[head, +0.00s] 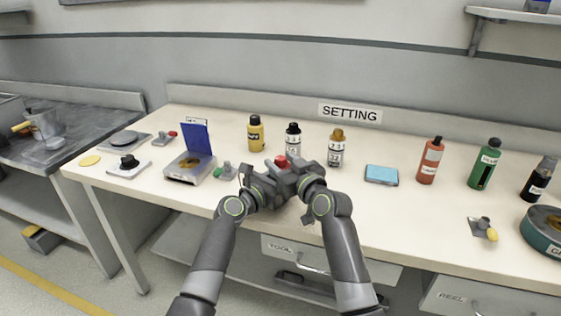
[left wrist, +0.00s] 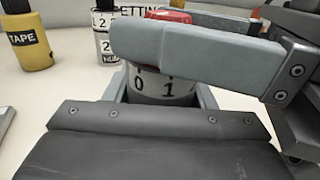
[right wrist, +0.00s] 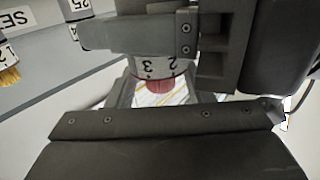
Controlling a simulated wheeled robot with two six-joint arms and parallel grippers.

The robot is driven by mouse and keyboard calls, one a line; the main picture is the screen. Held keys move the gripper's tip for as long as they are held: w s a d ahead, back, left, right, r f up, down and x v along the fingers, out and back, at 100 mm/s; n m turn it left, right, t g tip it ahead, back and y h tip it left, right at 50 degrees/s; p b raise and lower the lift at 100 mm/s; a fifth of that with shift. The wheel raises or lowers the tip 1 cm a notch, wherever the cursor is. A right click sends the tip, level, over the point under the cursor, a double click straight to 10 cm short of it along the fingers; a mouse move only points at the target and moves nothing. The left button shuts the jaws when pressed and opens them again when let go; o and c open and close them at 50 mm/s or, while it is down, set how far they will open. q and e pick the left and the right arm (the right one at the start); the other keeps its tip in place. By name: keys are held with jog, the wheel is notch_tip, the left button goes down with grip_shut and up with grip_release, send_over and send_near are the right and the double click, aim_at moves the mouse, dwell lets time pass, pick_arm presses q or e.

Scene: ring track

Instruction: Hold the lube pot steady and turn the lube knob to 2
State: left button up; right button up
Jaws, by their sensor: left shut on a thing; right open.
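The lube pot, a light pot with a red knob (head: 281,161), stands near the table's front middle, mostly hidden by my grippers in the head view. In the left wrist view its pale band (left wrist: 163,87) shows the marks 0 and 1. My left gripper (head: 264,185) is shut on the pot. My right gripper (head: 302,177) is open, close beside the pot on the right. In the right wrist view the band (right wrist: 152,68) shows 2 and 3 upside down, with the red knob (right wrist: 164,85) below it. The knob's pointer cannot be made out.
A SETTING sign (head: 350,113) is at the back.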

jog(key=shift+w+a, duration=0.25)
jog(key=shift+w, duration=0.15)
jog(key=shift+c, duration=0.5)
jog(key=c, duration=0.9)
jog(key=shift+n+g+y, duration=0.4)
jog(key=shift+n+y, duration=0.1)
jog(key=shift+y, duration=0.2)
jog(key=n+g+y, duration=0.3)
jog(key=g, duration=0.1)
jog(key=shift+w+f+n+y, duration=0.1)
jog(key=shift+f+n+y, duration=0.05)
jog(key=shift+n+y, duration=0.2)
jog(key=shift+n+g+y, duration=0.75)
jog(key=shift+n+g, duration=0.3)
jog(key=shift+g, duration=0.45)
jog(key=shift+n+g+y, duration=0.7)
jog(key=shift+n+g, duration=0.3)
jog(key=shift+g, duration=0.5)
jog(key=shift+n+g, duration=0.4)
jog(key=shift+g, duration=0.2)
